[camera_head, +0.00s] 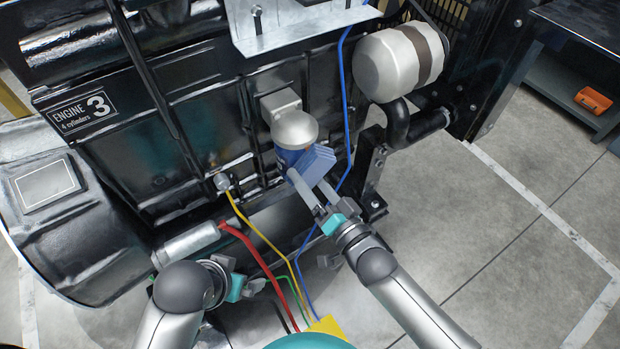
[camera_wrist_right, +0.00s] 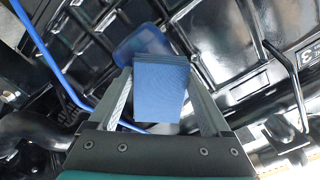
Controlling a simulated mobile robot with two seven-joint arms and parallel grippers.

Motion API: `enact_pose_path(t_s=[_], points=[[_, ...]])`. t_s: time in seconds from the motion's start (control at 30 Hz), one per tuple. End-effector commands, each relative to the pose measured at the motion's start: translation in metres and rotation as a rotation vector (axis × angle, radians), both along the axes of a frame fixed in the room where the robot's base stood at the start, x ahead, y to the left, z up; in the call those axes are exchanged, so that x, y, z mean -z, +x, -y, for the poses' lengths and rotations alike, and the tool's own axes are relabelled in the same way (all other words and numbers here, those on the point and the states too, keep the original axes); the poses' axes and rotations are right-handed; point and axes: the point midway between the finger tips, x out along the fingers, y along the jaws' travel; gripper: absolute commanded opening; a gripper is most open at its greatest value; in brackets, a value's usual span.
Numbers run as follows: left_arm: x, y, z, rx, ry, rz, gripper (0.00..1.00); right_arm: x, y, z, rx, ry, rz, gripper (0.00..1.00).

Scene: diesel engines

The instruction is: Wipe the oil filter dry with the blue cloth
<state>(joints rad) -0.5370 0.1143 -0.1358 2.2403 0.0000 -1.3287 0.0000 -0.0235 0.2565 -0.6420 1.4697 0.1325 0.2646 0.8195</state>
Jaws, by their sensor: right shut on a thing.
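The oil filter (camera_head: 296,131) hangs on the side of the black engine, with a silvery rounded top and a blue body below it. The folded blue cloth (camera_head: 316,160) is in my right gripper (camera_head: 318,189), against or very close to the filter's lower body. In the right wrist view the cloth (camera_wrist_right: 161,88) sits between the two fingers, and a darker blue rounded part of the filter (camera_wrist_right: 146,42) shows behind it. Whether cloth and filter touch is hard to tell. My left gripper (camera_head: 240,286) is low at the left, its fingers mostly hidden.
A blue cable (camera_head: 343,75) runs down just right of the filter. Red (camera_head: 262,255), yellow (camera_head: 250,224) and green wires hang below. A pale canister (camera_head: 390,65) and black pipe (camera_head: 420,124) are at upper right. The floor at right is clear.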

Motion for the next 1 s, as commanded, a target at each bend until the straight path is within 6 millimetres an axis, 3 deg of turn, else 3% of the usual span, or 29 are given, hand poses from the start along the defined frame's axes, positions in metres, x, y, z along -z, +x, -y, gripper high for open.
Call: enact_pose_path(t_s=[0.03, 0.27, 0.8, 1.0], points=[[-0.005, 0.0, 0.0, 0.0, 0.0, 0.0, 1.0, -0.011, 0.002, -0.002, -0.002, 0.007, 0.014, 0.22], [-0.012, 0.0, 0.0, 0.0, 0.0, 0.0, 1.0, -0.02, 0.003, -0.002, -0.002, 0.008, 0.018, 0.21], [0.007, 0.0, 0.0, 0.0, 0.0, 0.0, 1.0, 0.006, 0.003, -0.002, -0.001, 0.005, 0.011, 0.21], [0.004, 0.0, 0.0, 0.0, 0.0, 0.0, 1.0, 0.005, 0.003, -0.002, -0.001, 0.005, 0.01, 0.21]])
